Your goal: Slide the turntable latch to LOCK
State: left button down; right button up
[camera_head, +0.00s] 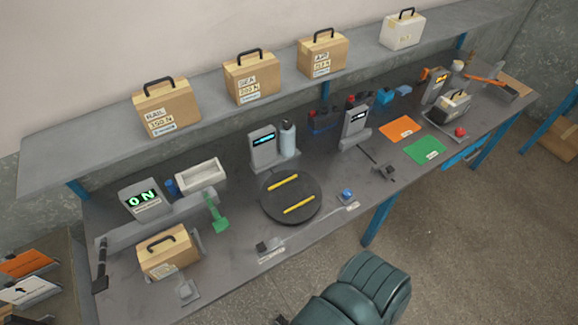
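The turntable (290,212) is a dark round disc on the bench with two yellow strips across its top. Along its front, near the bench edge, a small dark block (262,247) sits at the left with a white label (271,256) beside it. A blue knob (347,194) sits at the right with another label (353,207). A thin pale line runs between them. I cannot tell which part is the latch or read the labels, so its setting is unclear. Neither of my grippers is in view.
Behind the turntable stand a grey display unit (263,149) and a bottle (288,140). Orange (399,129) and green (425,150) mats lie to the right. A shelf (110,126) with cases overhangs the back.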

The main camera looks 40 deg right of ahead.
aim_at(261, 247)
jog(key=z, duration=1.45)
